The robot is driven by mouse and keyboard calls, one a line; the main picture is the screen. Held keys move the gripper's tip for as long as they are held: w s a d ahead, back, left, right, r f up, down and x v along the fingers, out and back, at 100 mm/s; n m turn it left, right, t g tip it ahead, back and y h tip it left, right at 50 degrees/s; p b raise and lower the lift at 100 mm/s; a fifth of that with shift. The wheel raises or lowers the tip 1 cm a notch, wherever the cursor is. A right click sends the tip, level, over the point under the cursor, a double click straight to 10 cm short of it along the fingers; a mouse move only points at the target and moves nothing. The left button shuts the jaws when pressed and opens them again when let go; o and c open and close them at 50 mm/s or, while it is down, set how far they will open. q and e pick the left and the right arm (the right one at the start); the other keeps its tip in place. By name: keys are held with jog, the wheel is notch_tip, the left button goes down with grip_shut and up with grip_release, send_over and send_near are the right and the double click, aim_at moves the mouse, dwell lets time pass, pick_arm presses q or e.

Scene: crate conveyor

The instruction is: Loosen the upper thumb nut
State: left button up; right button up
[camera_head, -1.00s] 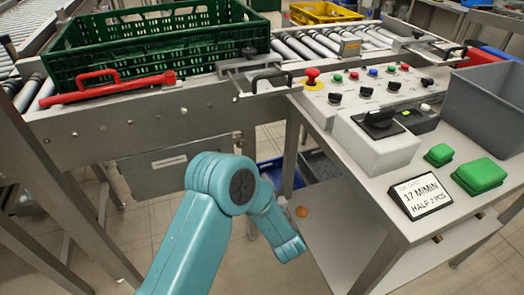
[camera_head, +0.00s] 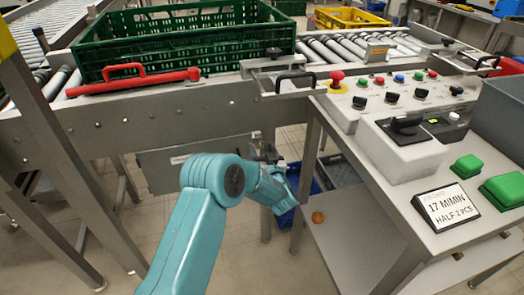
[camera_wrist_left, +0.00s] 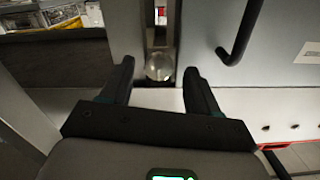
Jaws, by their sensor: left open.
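In the left wrist view a round, shiny metal thumb nut (camera_wrist_left: 159,65) sits in a narrow slot between grey plates. Only one nut shows clearly, and I cannot tell from this view alone whether it is the upper one. My left gripper (camera_wrist_left: 159,82) is open, with one black finger on each side of the nut. The tips look close to it, but I cannot see contact. In the head view my left gripper (camera_head: 267,151) is small and dark beneath the conveyor edge, partly hidden by my teal arm. My right gripper is not in view.
A green crate (camera_head: 185,42) stands on the conveyor, with a red handle bar (camera_head: 133,82) in front. A black handle (camera_wrist_left: 240,32) is right of the nut in the wrist view. A control panel (camera_head: 395,92) stands at right.

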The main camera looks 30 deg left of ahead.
pick_arm(q)
jog(key=shift+w+a, duration=0.15)
jog(key=shift+w, duration=0.05)
jog(key=shift+c, duration=0.2)
jog(key=c, duration=1)
